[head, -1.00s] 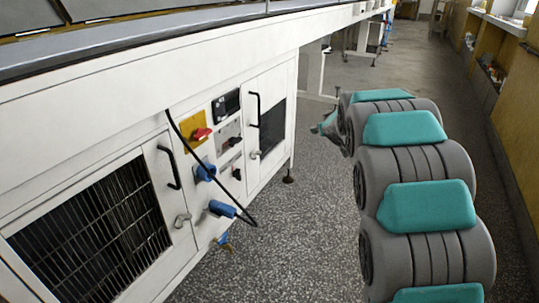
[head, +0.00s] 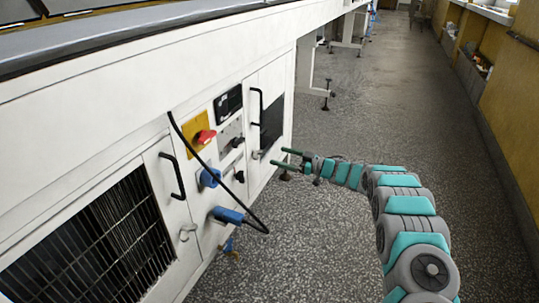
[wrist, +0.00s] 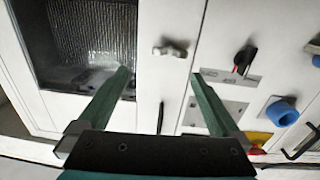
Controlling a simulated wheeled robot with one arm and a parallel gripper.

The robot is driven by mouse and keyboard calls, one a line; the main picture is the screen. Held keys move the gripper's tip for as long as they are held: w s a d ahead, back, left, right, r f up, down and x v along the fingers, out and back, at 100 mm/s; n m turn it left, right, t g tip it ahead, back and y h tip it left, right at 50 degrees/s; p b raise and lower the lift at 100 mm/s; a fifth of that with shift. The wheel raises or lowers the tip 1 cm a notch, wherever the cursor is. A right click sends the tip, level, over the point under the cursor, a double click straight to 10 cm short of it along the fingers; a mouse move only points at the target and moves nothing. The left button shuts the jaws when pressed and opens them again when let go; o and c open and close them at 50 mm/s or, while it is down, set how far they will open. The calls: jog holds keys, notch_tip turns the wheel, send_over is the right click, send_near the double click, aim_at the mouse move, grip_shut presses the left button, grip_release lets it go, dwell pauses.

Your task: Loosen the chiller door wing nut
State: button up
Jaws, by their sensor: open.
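A metal wing nut (wrist: 171,49) sits on the white frame beside the far door (wrist: 150,90), which has a dark glass window (wrist: 95,35). In the head view the wing nut (head: 256,155) is small, low on the far door's edge. My gripper (wrist: 160,76) is open, its two green fingers apart and nothing between them. In the wrist view the nut shows beyond the fingertips, between their lines. In the head view my gripper (head: 281,158) points left at the cabinet, just right of the nut, with a gap between them.
A second wing nut (head: 187,232) is on the near door with the black grille (head: 95,245). Between the doors are a red switch (head: 203,137), blue sockets (head: 210,177) and a blue plug (head: 228,215) with a hanging black cable. The floor right of the cabinet is clear.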

aim_at(261, 155)
jog(key=shift+g+y, duration=0.3)
jog(key=shift+g, duration=0.1)
jog(key=x, duration=0.5)
jog(key=s+f+x, duration=0.1)
jog(key=x, duration=0.1)
jog(key=shift+w+a, duration=0.1)
jog(key=shift+a, duration=0.5)
jog(key=c, duration=1.2)
